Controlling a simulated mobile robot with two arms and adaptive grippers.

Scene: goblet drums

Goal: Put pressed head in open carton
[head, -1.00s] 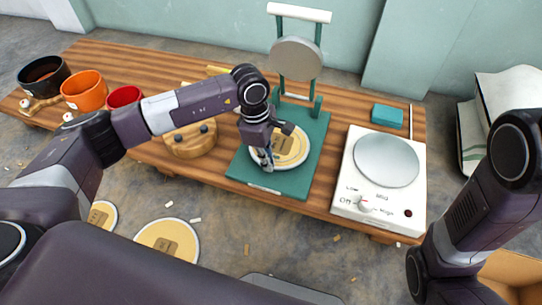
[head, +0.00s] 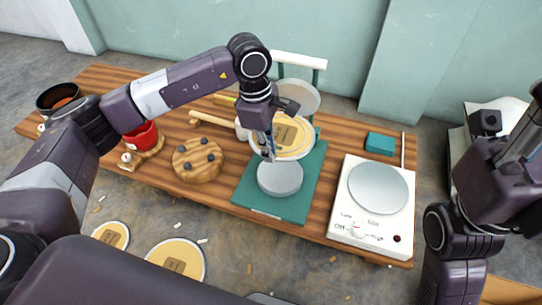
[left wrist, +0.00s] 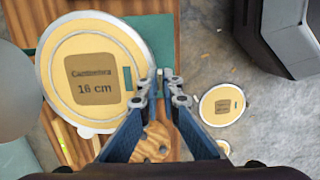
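The pressed head, a round disc with a cream rim and a tan label (head: 288,133), is off the press and tilted above it. My left gripper (head: 268,152) is shut on its near rim. In the left wrist view the disc (left wrist: 95,85) fills the left side, its label reading 16 cm, with its edge at my fingertips (left wrist: 160,82). The carton (head: 512,291) shows only as a brown strip at the lower right corner. My right arm is at the right; its gripper's fingers do not show.
The green press (head: 306,185) has a bare grey round block (head: 280,178). A white hot plate (head: 385,216), a teal block (head: 380,144), a wooden board with knobs (head: 197,160) and a red cup (head: 141,138) share the bench. Two similar discs (head: 112,235) (head: 176,260) lie on the floor.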

